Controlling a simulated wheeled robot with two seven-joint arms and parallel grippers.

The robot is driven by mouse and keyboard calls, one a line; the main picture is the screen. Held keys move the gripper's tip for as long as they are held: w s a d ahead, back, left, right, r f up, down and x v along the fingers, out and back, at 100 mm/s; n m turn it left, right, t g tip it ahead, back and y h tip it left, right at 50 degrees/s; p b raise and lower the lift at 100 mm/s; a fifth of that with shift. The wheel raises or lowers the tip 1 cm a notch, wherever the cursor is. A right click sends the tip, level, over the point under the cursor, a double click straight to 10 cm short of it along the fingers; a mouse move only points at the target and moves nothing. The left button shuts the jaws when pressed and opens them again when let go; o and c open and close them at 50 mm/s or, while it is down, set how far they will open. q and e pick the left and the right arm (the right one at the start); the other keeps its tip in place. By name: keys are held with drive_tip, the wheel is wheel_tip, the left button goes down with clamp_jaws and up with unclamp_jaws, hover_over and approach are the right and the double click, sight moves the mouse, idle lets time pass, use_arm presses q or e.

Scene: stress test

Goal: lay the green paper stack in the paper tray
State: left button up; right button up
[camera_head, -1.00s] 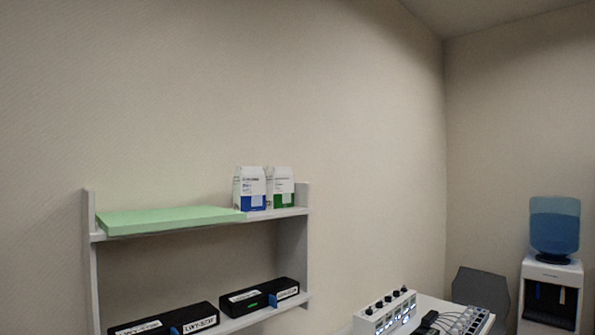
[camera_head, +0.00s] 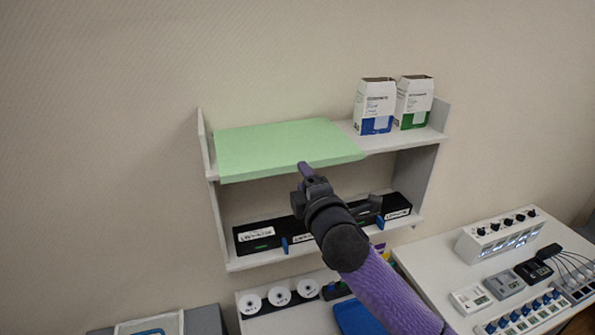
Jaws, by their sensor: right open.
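The green paper stack (camera_head: 285,147) lies flat on the top shelf board, on its left part, with its front edge near the shelf's front edge. My right gripper (camera_head: 308,172) is open at the stack's front edge, right of the edge's middle. It overlaps that edge in the picture, and I cannot tell whether it touches. The gripper seems to hold nothing, and the stack rests on the shelf. I cannot clearly make out the paper tray. My left gripper is not in view.
The wall shelf (camera_head: 436,118) has a blue-white box (camera_head: 376,106) and a green-white box (camera_head: 414,102) right of the stack. Black labelled cases (camera_head: 262,237) fill the lower board. Below right, a white table (camera_head: 430,262) carries several devices. A blue item (camera_head: 358,316) lies low in the middle.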

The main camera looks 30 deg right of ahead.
sight(296, 163)
drive_tip(key=x, duration=0.5)
drive_tip(key=shift+w+d, duration=0.1)
drive_tip(key=shift+d+f, duration=0.1)
clamp_jaws()
idle(1.1)
